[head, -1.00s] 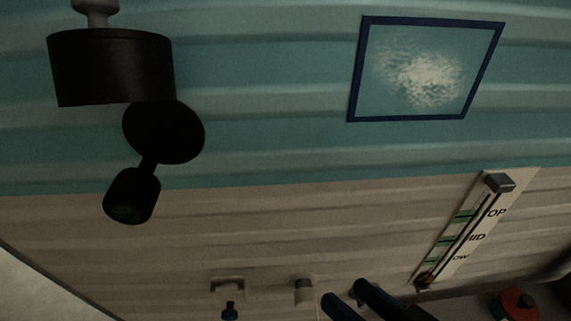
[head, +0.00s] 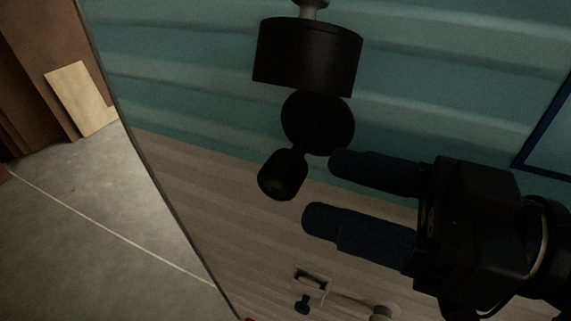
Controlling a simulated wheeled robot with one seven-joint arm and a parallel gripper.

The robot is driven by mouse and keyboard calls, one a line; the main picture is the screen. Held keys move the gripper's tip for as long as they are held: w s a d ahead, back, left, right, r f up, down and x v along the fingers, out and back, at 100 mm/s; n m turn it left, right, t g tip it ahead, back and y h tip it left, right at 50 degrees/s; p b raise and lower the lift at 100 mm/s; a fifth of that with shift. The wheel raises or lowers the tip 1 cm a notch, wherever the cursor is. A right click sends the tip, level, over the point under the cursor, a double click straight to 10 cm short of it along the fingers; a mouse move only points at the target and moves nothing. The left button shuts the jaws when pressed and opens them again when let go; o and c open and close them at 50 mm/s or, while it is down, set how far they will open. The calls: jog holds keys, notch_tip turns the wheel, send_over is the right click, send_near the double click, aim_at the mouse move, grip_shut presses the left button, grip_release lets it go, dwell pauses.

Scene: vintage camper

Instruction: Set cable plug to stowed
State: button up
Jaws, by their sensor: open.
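A dark fitting hangs on the camper's wall in the head view: a black drum (head: 307,60), a black disc (head: 318,122) below it, and a short black plug-like cylinder (head: 283,176) with a greenish end, tilted down-left. I take this cylinder for the cable plug, but cannot be certain. My gripper (head: 325,190) has two dark blue fingers pointing left, open with a clear gap and nothing between them. Its tips are just right of and below the cylinder in the picture. Whether they touch it or differ in depth, I cannot tell.
Part of a blue frame (head: 545,118) shows at right. Left of the wall edge is open grey floor (head: 75,230) and brown furniture (head: 45,70).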

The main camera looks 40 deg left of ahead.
aim_at(285, 175)
jog(key=p+x, duration=0.1)
jog(key=x, duration=0.5)
grip_shut()
dwell(0.6)
